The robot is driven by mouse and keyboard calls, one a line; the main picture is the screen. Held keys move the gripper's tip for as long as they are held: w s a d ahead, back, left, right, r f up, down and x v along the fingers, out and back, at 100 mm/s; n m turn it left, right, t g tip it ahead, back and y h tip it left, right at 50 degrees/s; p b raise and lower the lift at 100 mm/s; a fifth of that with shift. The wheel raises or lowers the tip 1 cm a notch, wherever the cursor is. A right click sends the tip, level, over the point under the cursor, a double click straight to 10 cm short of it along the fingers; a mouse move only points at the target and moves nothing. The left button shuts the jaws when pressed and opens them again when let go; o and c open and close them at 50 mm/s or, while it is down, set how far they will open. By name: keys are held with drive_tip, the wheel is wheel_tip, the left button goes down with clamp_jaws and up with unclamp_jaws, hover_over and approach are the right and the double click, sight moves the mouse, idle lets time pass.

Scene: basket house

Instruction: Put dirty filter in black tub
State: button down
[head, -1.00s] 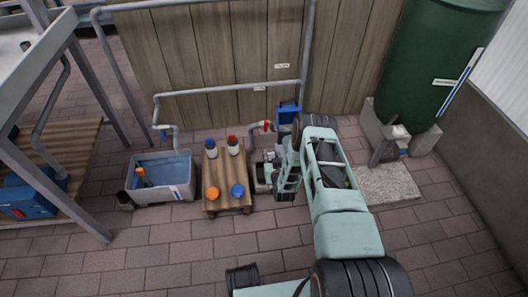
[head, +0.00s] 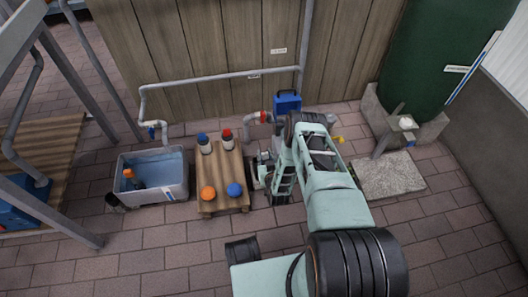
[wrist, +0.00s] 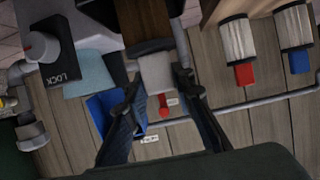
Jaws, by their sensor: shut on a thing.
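My gripper (wrist: 157,88) has its two dark fingers on either side of a light grey piece (wrist: 157,72) and is shut on it. A dark brown length (wrist: 146,20) adjoins this piece; I take the two together as the dirty filter, though I cannot be sure. In the head view my gripper (head: 279,190) is low, just right of the small wooden table, and my arm hides most of what it holds.
The wooden table (head: 224,176) carries white cylinders with blue (head: 203,144) and red (head: 227,139) tops, plus orange (head: 208,192) and blue (head: 235,190) round pieces. Left of it stands a grey bin (head: 152,181). Grey pipework (head: 215,79) runs along the fence. Paving in front is clear.

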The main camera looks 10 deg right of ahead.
drive_tip(key=shift+w+f, duration=0.1)
drive_tip(key=shift+f, duration=0.05)
drive_tip(key=shift+f, duration=0.15)
drive_tip(key=c, duration=1.6)
unclamp_jaws()
drive_tip(key=shift+r, duration=0.2)
